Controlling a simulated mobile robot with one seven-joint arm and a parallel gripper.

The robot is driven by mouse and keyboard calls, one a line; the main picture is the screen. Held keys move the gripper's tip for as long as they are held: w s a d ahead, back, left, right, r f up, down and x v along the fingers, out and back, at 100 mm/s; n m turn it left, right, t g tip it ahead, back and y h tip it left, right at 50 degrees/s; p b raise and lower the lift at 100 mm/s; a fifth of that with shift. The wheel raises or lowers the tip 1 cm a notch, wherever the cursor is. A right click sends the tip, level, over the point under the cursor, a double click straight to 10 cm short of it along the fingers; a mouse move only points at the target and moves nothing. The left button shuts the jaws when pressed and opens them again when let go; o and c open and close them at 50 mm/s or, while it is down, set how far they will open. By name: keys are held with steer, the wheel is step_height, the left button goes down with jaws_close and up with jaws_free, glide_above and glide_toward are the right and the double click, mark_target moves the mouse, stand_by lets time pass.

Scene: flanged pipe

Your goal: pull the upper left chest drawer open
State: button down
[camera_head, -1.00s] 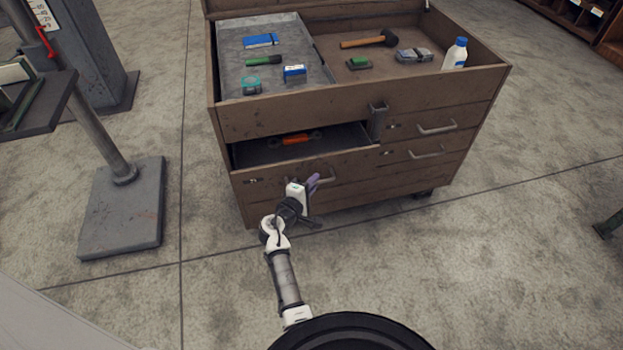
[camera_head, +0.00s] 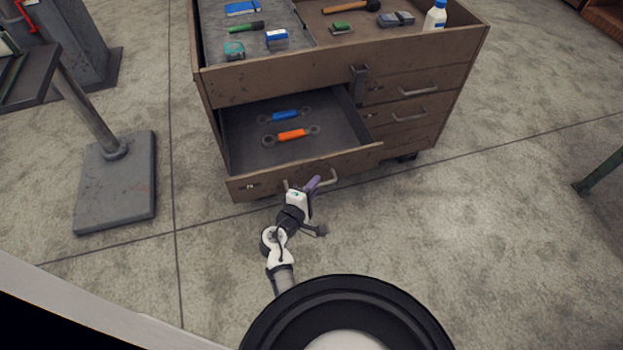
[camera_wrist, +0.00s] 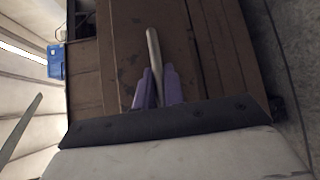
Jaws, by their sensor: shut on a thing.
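The upper left drawer (camera_head: 238,150) of the brown wooden chest (camera_head: 300,76) stands well out from the body. A blue-handled wrench (camera_head: 285,115) and an orange-handled wrench (camera_head: 291,135) lie inside it. My gripper (camera_head: 310,185) is at the drawer's front, shut on its metal bar handle (camera_head: 331,179). In the wrist view the purple fingers (camera_wrist: 157,88) sit on either side of the handle (camera_wrist: 153,48), against the brown drawer front. Part of the handle is hidden by the fingers.
The chest's open top holds a hammer (camera_head: 352,7), a white bottle (camera_head: 435,16) and several small items. Right-hand drawers (camera_head: 413,90) are shut. A grey post base (camera_head: 116,182) stands at left. The concrete floor (camera_head: 480,240) at right is clear.

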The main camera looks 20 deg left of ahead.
stand_by(0.3)
steer(key=c, duration=1.5)
jaws_free()
steer(key=shift+s, duration=0.15)
